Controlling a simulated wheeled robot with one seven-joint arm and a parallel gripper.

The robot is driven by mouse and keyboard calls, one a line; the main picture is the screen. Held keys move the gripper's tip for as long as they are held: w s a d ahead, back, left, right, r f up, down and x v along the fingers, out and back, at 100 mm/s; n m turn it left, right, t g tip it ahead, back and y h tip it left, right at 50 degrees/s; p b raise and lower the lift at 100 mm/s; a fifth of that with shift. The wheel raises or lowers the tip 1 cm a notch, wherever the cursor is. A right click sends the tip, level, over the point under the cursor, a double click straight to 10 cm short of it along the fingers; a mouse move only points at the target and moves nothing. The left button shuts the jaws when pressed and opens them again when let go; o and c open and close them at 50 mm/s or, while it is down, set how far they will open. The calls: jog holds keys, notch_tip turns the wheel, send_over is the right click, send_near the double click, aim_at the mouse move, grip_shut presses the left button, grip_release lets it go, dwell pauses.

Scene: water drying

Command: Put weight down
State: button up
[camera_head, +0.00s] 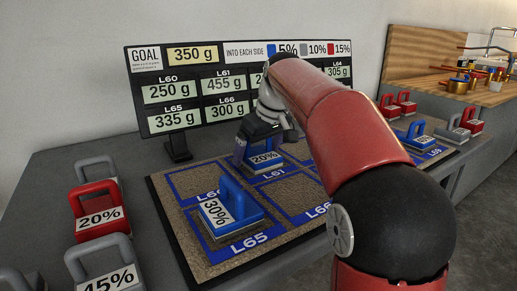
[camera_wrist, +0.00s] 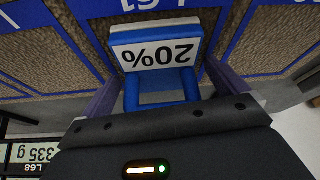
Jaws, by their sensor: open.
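A blue-handled weight labelled 20% (camera_head: 264,158) sits on the board's L61 square, with its label and handle also in the wrist view (camera_wrist: 158,54). My gripper (camera_head: 258,128) is over this weight; in the wrist view its fingers (camera_wrist: 160,92) stand open on both sides of the blue handle. I cannot tell whether they touch it. A blue 30% weight (camera_head: 217,213) sits on the L65 square. The brown board (camera_head: 190,246) has blue-outlined squares. My red arm hides much of its right part.
A sign (camera_head: 185,88) with GOAL 350 g and per-square readings stands behind the board. Red and grey weights (camera_head: 100,219) stand at the left. More weights (camera_head: 404,105), one blue (camera_head: 414,132), stand at the right. A wooden bench (camera_head: 425,55) is behind.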

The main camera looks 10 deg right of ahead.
jog(key=p+v, duration=0.3)
jog(key=v, duration=0.9)
jog(key=shift+d+r, duration=0.1)
